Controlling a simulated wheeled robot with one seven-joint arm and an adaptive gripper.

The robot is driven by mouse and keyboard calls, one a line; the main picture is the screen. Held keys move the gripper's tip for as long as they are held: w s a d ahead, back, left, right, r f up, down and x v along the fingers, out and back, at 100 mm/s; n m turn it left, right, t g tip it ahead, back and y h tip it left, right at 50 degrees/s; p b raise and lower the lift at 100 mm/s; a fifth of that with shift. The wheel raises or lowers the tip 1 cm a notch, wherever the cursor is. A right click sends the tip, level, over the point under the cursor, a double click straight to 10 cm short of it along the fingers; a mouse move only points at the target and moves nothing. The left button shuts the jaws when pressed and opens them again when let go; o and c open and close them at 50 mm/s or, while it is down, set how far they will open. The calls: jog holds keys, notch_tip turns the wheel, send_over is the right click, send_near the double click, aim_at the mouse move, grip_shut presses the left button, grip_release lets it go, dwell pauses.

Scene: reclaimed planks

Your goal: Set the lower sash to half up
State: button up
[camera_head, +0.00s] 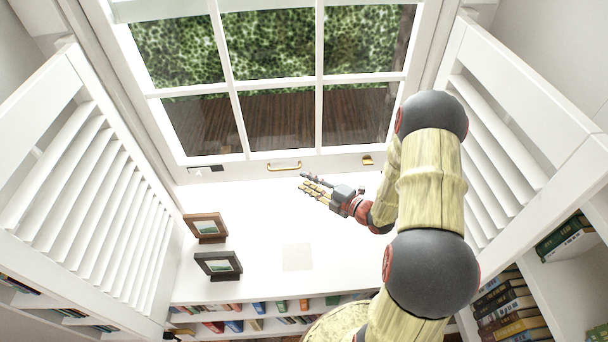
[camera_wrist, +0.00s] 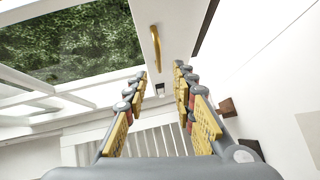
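The window's lower sash (camera_head: 236,110) is a white frame with several panes, and its bottom rail sits down at the sill. A brass handle (camera_head: 284,166) is on the bottom rail; in the wrist view it (camera_wrist: 156,48) appears just beyond the fingertips, roughly in line with the gap. My gripper (camera_head: 305,183) is just below and right of the handle, pointing left. Its two fingers are spread with nothing between them in the wrist view (camera_wrist: 158,77). I see no contact with the handle.
A small brass fitting (camera_head: 368,160) is at the rail's right, and a dark fitting (camera_head: 205,168) at its left. Two picture frames, one brown (camera_head: 206,226) and one dark (camera_head: 218,264), stand on the white surface. Louvred shutters (camera_head: 95,185) flank the window; bookshelves lie below.

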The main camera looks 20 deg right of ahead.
jog(key=v, duration=0.3)
jog(key=shift+s, duration=0.15)
dwell(0.5)
